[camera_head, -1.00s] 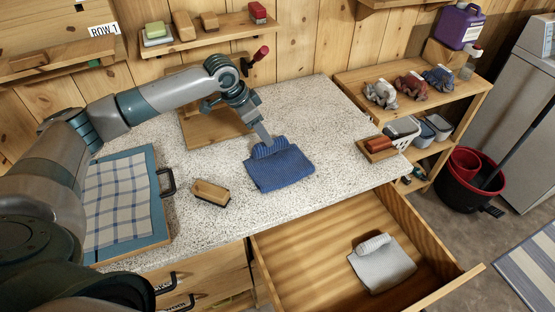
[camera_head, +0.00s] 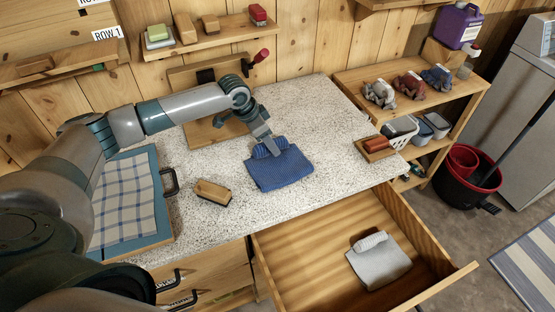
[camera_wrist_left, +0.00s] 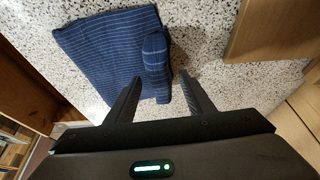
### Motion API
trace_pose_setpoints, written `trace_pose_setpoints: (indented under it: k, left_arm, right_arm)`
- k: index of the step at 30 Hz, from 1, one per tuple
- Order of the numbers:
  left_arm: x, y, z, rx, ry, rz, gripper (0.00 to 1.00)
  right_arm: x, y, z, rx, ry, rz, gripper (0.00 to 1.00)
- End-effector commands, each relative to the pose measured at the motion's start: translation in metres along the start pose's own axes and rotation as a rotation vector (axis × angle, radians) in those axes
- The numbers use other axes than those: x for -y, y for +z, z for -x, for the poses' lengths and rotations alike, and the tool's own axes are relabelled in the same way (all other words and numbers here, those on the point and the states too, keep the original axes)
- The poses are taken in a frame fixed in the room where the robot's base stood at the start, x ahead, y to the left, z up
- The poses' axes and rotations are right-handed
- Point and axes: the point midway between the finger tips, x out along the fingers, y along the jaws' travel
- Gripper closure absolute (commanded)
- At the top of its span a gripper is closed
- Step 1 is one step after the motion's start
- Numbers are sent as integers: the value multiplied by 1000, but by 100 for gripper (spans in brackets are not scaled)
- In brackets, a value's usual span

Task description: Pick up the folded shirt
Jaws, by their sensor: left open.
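The folded shirt (camera_head: 280,168) is blue with thin stripes and lies on the speckled countertop, with a rolled part along its far edge. It also shows in the left wrist view (camera_wrist_left: 100,52), where the roll (camera_wrist_left: 156,62) points down between my fingers. My left gripper (camera_head: 273,150) is at the rolled edge; in the left wrist view its two fingers (camera_wrist_left: 160,95) are open, one on each side of the roll's end. I cannot tell whether they touch the cloth. My right gripper is not in view.
A wooden brush (camera_head: 212,193) lies left of the shirt. A blue-framed board with checked cloth (camera_head: 125,200) is further left. An open drawer (camera_head: 330,235) below holds a grey folded cloth (camera_head: 378,262). A small tray (camera_head: 376,149) with reddish-brown pieces sits right.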

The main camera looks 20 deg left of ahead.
Motion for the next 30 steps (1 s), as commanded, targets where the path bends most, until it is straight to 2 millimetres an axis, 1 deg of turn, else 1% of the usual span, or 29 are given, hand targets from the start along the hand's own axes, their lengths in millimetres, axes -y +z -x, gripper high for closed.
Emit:
trace_pose_setpoints:
  k: [2,3,9,17,22,26,30]
  left_arm:
    - [0,0,0,0,0,0,52]
    - [0,0,0,0,0,0,54]
    - [0,0,0,0,0,0,100]
    - [0,-1,1,-1,0,0,100]
    - [1,-3,6,-2,-1,1,100]
    - [1,-8,16,-4,-3,-1,100]
    - [1,-16,35,-6,-3,-1,100]
  right_arm:
    - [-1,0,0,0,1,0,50]
    - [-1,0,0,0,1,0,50]
    - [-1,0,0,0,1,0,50]
    - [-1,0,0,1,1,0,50]
    - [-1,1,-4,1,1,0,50]
    - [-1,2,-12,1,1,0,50]
    - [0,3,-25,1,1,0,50]
